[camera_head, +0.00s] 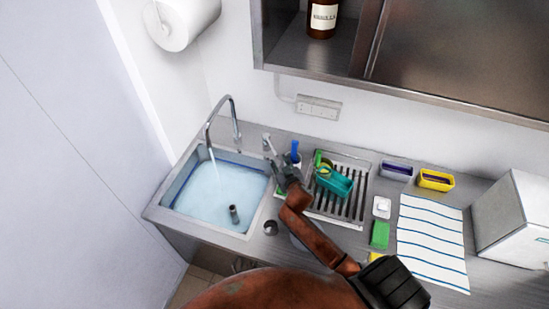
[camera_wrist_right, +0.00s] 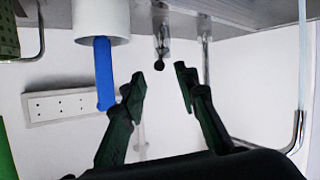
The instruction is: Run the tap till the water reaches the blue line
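The sink (camera_head: 161,207) at the left holds pale blue water (camera_head: 212,190). A thin stream falls into it from the curved tap spout (camera_head: 218,105). The blue line (camera_head: 232,158) shows along the far inner wall, close above the water's edge; the exact gap is hard to judge. A dark upright pipe (camera_head: 234,213) stands in the water. My right gripper (camera_head: 277,163) is by the tap lever (camera_head: 267,143). In the right wrist view its fingers (camera_wrist_right: 160,88) are apart and empty, with the lever's dark knob (camera_wrist_right: 159,65) just beyond them. My left gripper is out of view.
A cup with a blue-handled brush (camera_head: 295,148) stands close beside my right gripper. A drying rack (camera_head: 350,207) holds a teal item (camera_head: 334,182). A green sponge (camera_head: 380,234) and a striped cloth (camera_head: 432,240) lie further right. A cabinet (camera_head: 440,60) hangs above.

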